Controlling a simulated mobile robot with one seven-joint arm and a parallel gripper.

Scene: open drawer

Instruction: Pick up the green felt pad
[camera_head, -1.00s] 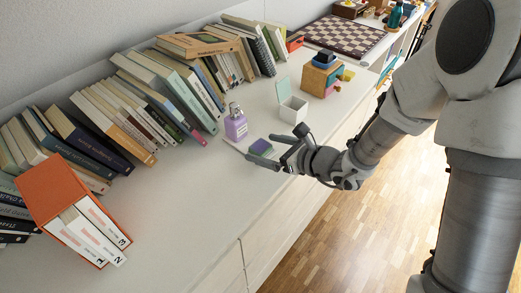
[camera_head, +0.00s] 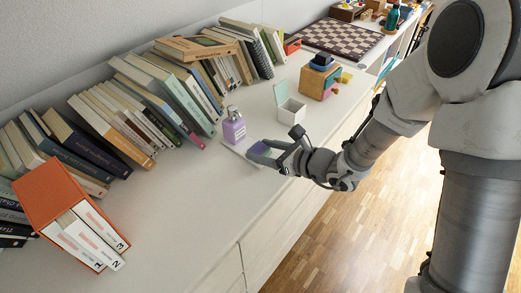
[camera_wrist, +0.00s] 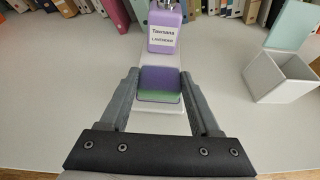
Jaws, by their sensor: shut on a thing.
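A small block, purple on its upper face (camera_wrist: 160,78) with a green layer (camera_wrist: 158,97) along its near side, sits between my fingers. The green layer is the green felt pad; I cannot tell whether the purple part is a separate pad. My gripper (camera_wrist: 160,82) is shut on it, one finger at each side. In the head view my gripper (camera_head: 263,153) is low over the white top, and its fingers mostly hide the pad. The pad is over a thin white tray (camera_wrist: 173,125); I cannot tell whether it still touches it.
A purple lavender bottle (camera_head: 234,129) stands just beyond the pad. An open white box (camera_head: 291,111) with a pale green lid is to the right. Leaning books (camera_head: 165,95) line the wall. An orange binder case (camera_head: 50,190) is at left. The front of the top is clear.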

